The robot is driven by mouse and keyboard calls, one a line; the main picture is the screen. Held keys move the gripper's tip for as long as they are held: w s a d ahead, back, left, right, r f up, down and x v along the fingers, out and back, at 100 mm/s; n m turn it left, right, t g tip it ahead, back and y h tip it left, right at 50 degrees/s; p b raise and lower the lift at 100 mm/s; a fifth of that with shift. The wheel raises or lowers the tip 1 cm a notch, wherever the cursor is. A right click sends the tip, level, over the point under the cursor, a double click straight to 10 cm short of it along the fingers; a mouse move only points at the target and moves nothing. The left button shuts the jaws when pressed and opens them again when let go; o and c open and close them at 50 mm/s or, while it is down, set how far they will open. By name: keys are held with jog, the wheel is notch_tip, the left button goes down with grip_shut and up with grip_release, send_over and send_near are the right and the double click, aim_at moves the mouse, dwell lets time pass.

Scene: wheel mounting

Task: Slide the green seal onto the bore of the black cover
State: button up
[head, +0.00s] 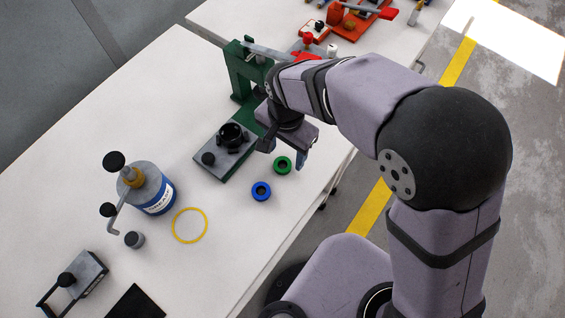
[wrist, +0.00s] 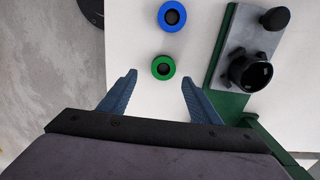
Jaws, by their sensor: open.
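The green seal (head: 282,165) is a small ring with a dark centre, lying flat on the white table. It also shows in the wrist view (wrist: 163,67), a little beyond my fingertips and between their lines. The black cover (head: 233,135) sits on a grey plate on the green press base; its round opening faces up. In the wrist view the cover (wrist: 249,71) is to the right of the seal. My gripper (head: 285,154) is open and empty near the seal, and its two blue fingers (wrist: 159,76) are spread wide in the wrist view.
A blue seal (head: 261,191) lies beside the green one. The green press frame (head: 240,72) rises behind the cover. A black knob (head: 208,158) stands on the plate. A blue-labelled canister (head: 152,190) and a yellow ring (head: 189,225) are to the left. The table edge is close to the seals.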

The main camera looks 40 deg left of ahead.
aim_at(283, 164)
jog(key=shift+s+a+f+p, duration=0.15)
jog(key=shift+f+p, duration=0.15)
jog(key=shift+f, duration=1)
jog(key=shift+s+a+f+p, duration=0.15)
jog(key=shift+f+p, duration=0.1)
jog(key=shift+f, duration=1.05)
jog(key=shift+w, duration=0.1)
jog(key=shift+c, duration=0.3)
jog(key=c, duration=1.1)
